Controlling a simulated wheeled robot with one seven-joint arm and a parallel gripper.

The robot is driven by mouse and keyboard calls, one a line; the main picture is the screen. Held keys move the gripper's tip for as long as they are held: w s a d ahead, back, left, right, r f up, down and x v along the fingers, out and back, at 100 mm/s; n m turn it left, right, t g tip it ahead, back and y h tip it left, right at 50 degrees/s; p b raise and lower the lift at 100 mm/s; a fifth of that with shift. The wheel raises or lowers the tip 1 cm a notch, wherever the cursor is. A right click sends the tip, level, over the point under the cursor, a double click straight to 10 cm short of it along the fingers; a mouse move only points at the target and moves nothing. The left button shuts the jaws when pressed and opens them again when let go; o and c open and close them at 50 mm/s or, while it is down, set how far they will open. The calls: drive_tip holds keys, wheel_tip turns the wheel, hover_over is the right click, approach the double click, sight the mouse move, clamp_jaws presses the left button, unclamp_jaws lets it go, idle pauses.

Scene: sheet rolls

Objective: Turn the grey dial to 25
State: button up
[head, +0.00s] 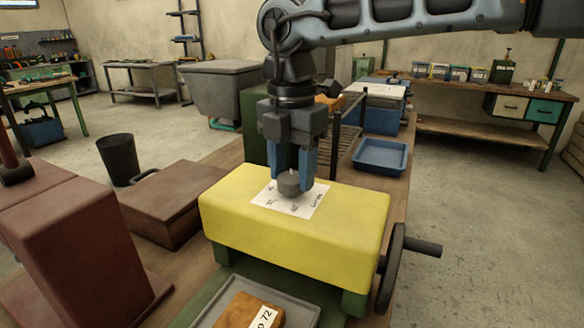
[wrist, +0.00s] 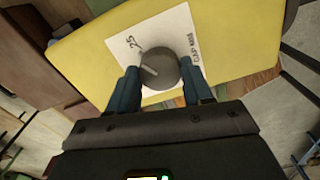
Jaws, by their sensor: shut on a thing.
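The grey dial (head: 289,184) stands on a white scale plate (head: 308,206) on top of the yellow housing (head: 250,220). My gripper (head: 291,178) points straight down, with its blue fingers on either side of the dial and shut on it. In the wrist view the dial (wrist: 163,70) sits between the fingertips (wrist: 161,76). A pale pointer line on its top lies toward the picture's left. The printed 25 is up and left of the dial, and "GAP mm" is to its right. Other scale marks are hidden or too small to read there.
A black handwheel (head: 391,268) with a crank handle sticks out at the housing's right end. A grey tray (head: 308,311) with a labelled wooden block (head: 246,311) is in front. Dark red blocks (head: 77,245) stand left; a blue tray (head: 380,156) lies behind right.

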sight(291, 176)
drive_tip(key=o, duration=1)
drive_tip(key=shift+o, duration=0.2)
drive_tip(key=shift+r, duration=3.9)
